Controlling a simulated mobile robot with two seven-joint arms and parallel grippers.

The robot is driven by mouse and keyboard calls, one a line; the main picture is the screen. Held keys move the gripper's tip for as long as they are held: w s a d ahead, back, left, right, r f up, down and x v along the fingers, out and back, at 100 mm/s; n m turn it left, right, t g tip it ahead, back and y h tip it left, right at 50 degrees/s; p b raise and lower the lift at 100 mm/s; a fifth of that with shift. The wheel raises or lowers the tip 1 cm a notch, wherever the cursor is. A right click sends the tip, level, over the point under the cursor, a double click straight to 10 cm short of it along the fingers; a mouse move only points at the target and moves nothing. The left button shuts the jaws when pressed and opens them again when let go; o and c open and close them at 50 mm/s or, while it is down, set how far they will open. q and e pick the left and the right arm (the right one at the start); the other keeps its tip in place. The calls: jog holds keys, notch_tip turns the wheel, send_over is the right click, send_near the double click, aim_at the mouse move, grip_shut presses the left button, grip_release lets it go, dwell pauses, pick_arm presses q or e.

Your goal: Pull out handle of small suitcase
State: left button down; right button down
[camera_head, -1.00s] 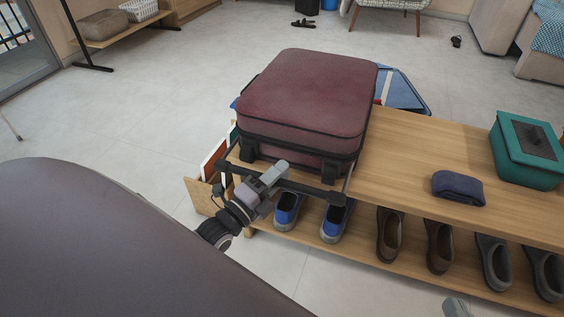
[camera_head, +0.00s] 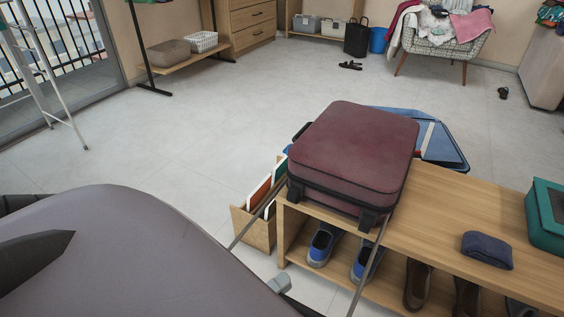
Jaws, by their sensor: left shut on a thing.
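The small maroon suitcase (camera_head: 356,148) lies flat on the wooden bench, its wheels toward me. Two thin grey rods of its pull-out handle (camera_head: 369,267) stretch from the suitcase toward me, past the bench edge. The handle's crossbar is hidden behind my own body. My right gripper is not in view.
The wooden bench (camera_head: 450,205) carries a folded dark blue cloth (camera_head: 487,250) and a teal box (camera_head: 547,217). Shoes stand on its lower shelf. A wooden holder (camera_head: 256,228) with folders stands at its left end. A blue suitcase (camera_head: 443,148) lies behind.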

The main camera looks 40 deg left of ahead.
pick_arm(q)
jog(key=shift+s+d, duration=0.1)
jog(key=shift+s, duration=0.15)
jog(key=c, duration=1)
grip_release()
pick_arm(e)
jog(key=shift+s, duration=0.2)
